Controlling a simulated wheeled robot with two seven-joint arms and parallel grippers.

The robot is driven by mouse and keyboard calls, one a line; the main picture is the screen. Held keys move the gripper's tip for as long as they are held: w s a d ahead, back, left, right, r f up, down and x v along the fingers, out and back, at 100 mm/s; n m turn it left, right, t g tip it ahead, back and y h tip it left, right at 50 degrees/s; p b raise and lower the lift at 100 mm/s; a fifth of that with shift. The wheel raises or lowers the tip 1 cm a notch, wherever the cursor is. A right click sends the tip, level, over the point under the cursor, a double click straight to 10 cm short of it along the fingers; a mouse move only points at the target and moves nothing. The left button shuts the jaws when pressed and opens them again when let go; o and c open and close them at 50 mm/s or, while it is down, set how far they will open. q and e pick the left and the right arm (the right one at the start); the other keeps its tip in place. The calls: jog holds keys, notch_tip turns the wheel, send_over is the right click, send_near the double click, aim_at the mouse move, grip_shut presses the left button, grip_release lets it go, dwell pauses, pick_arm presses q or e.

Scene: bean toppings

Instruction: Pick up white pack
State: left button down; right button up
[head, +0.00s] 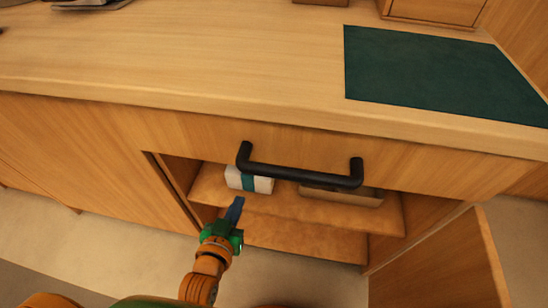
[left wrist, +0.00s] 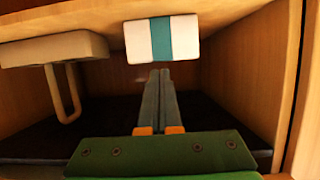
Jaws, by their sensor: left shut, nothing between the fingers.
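The white pack (head: 249,181) with a teal band lies on the upper shelf inside the open cabinet, left of its middle. It also shows in the left wrist view (left wrist: 161,40), straight beyond the fingertips. My left gripper (head: 238,201) is in front of the cabinet opening, just below and in front of the pack in the head view. In the left wrist view its two fingers (left wrist: 160,72) are together, empty and pointing at the pack, with a small gap to it. My right gripper is not in view.
A beige box (head: 341,196) lies right of the pack on the shelf (head: 295,207). A black bar handle (head: 300,174) on the drawer front overhangs the opening. A cabinet door (head: 440,265) stands open at the right. The countertop (head: 220,60) carries a dark green mat (head: 440,72).

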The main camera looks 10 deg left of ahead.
aim_at(251, 176)
pick_arm(q)
jog(key=w+b, duration=0.3)
jog(key=w, duration=0.8)
jog(key=shift+w+d+r, duration=0.1)
jog(key=shift+w, duration=0.2)
jog(key=shift+s+f+b, duration=0.15)
jog(key=shift+f+b, duration=0.2)
jog(key=shift+f, duration=0.35)
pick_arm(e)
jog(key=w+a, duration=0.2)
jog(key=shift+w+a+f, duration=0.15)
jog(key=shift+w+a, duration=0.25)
pick_arm(q)
jog(key=shift+s, duration=0.1)
